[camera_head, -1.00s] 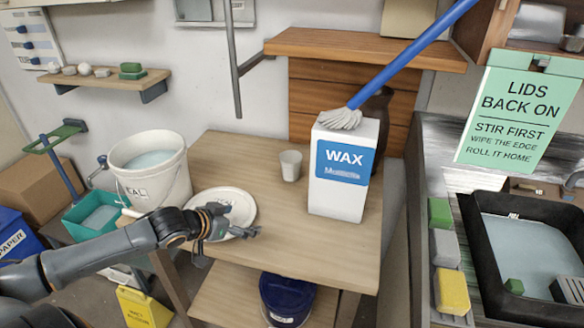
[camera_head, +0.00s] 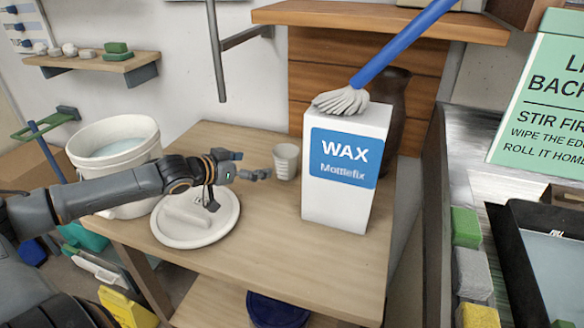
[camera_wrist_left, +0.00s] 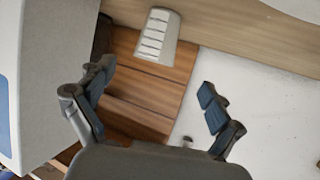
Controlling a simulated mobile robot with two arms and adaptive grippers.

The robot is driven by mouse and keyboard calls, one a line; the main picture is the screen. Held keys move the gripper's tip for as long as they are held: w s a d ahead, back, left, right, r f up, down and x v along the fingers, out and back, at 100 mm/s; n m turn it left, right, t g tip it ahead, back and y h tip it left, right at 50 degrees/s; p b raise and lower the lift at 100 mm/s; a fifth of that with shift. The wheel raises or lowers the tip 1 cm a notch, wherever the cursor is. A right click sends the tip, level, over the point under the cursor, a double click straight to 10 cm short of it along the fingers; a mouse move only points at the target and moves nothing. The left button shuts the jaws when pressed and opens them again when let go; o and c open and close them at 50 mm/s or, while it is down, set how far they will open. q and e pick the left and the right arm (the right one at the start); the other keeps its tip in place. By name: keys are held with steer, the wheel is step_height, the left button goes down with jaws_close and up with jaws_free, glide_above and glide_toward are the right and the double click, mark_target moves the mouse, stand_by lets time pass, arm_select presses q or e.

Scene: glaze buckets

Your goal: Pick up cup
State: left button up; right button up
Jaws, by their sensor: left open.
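A small pale ribbed cup (camera_head: 287,163) stands upright on the wooden table (camera_head: 255,255), left of the white wax box. My left gripper (camera_head: 262,174) is open and empty. It reaches in from the left, just left of the cup. In the left wrist view the cup (camera_wrist_left: 158,38) lies ahead of the fingertips, between the lines of the two open fingers (camera_wrist_left: 155,78), and it is not held. My right gripper is not in view.
The wax box (camera_head: 348,165) stands close right of the cup, with a blue-handled mop (camera_head: 345,101) above it. A round white lid (camera_head: 180,233) lies under my left arm. A white bucket (camera_head: 108,150) stands at the left. The table front is clear.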

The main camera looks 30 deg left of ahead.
mark_target(276, 161)
arm_select(q)
steer(key=x, duration=0.3)
steer(key=shift+w+r+b, duration=0.1)
steer(key=shift+b, duration=0.2)
steer(key=x, duration=0.4)
steer(key=shift+w+d, duration=0.1)
steer(key=shift+w, duration=0.2)
steer(key=shift+f+p+x, duration=0.2)
steer(key=shift+p+x, duration=0.3)
steer(key=shift+x, duration=2.45)
steer(key=shift+s+d, duration=0.15)
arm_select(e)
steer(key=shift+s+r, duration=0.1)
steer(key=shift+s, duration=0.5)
arm_select(q)
steer(key=shift+c, duration=0.3)
steer(key=c, duration=1.1)
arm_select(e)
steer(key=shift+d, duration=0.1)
